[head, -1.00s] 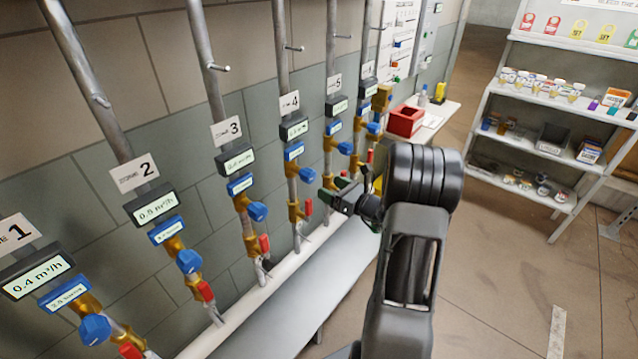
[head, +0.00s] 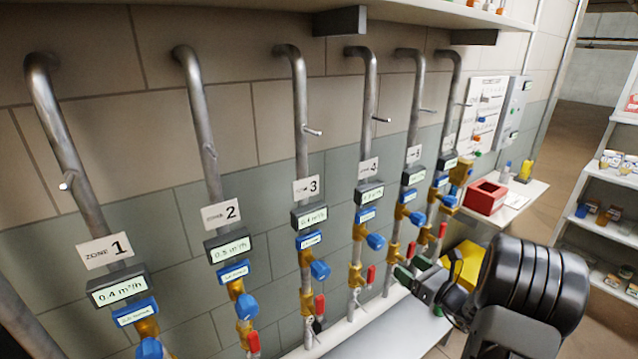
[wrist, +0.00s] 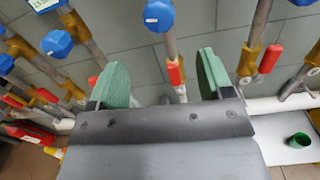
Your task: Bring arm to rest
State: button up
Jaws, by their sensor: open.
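My gripper (head: 412,272) is at the right of the head view, in front of the lower pipes near zones 4 and 5. In the wrist view my gripper (wrist: 160,82) shows two green finger pads standing apart with nothing between them. Behind the gap are a grey pipe, a blue knob (wrist: 159,15) and a red valve handle (wrist: 176,72). The pads look apart from the pipes, though the exact distance is hard to tell. My arm reaches in from the lower right of the head view and hides part of the bench.
Upright pipes carry blue knobs, red handles and zone signs such as zone 1 (head: 105,251). A red bin (head: 486,197) sits on a white table. A yellow object (head: 466,262) is behind my arm. A shelf rack (head: 612,175) stands at right. A green cup (wrist: 299,141) shows in the wrist view.

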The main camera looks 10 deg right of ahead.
jog(key=s+a+f+n+g, duration=0.4)
jog(key=s+a+n+g, duration=0.9)
jog(key=n, duration=0.4)
jog(key=s+a+r+n+h+p, duration=0.1)
jog(key=s+a+r+n+h, duration=0.1)
jog(key=r+n+h, duration=0.2)
jog(key=s+a+r+n+h+p, duration=0.2)
jog(key=s+a+r+n+h, duration=0.1)
jog(key=r+n, duration=0.5)
jog(key=n+h, duration=0.1)
jog(key=n, duration=0.1)
jog(key=shift+s+n, duration=0.15)
jog(key=shift+n, duration=0.25)
dwell(1.4)
